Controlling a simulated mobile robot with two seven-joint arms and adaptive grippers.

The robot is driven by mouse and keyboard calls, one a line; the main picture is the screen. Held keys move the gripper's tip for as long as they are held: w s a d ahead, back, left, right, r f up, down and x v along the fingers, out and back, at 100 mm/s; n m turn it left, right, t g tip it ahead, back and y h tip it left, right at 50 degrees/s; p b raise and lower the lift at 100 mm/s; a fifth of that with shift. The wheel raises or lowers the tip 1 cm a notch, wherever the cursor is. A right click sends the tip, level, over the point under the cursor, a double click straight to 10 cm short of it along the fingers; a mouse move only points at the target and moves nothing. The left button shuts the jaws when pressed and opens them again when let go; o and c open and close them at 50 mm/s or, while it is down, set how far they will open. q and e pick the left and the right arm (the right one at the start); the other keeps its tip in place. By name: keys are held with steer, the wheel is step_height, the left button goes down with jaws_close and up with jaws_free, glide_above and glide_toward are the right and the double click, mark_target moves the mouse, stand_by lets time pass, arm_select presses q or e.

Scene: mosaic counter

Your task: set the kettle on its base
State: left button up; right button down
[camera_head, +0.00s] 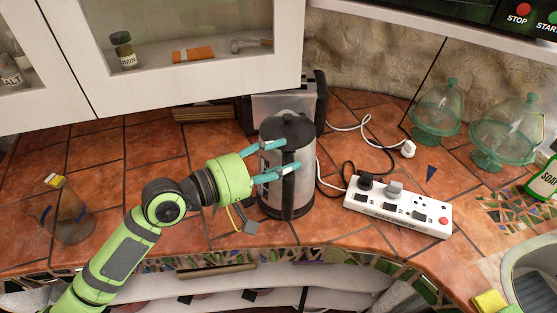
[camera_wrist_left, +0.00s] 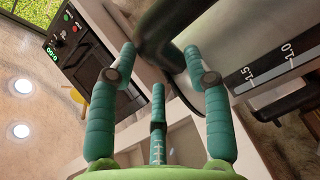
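The kettle (camera_head: 302,180) is a steel cylinder with a black lid and a black handle facing me. It stands upright near the counter's front edge in the head view. Its side with level marks (camera_wrist_left: 265,75) fills the upper right of the left wrist view. My left gripper (camera_head: 285,157) is at the handle, with its teal fingers spread to either side of it. In the left wrist view the fingers (camera_wrist_left: 160,55) are apart, with the black handle (camera_wrist_left: 165,30) at their tips. The kettle's underside and any base under it are hidden. My right gripper is not in view.
A white power strip (camera_head: 398,207) with plugs and cords lies right of the kettle. A toaster (camera_head: 285,102) stands behind it. Two glass domes (camera_head: 437,110) stand at the back right. A glass jar (camera_head: 72,220) is at the left. Counter between jar and kettle is mostly clear.

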arm_select(q)
steer(key=f+b+v, duration=0.1)
steer(key=b+v, duration=0.3)
steer(key=v, duration=0.7)
steer(key=shift+r, duration=0.25)
stand_by(0.4)
stand_by(0.4)
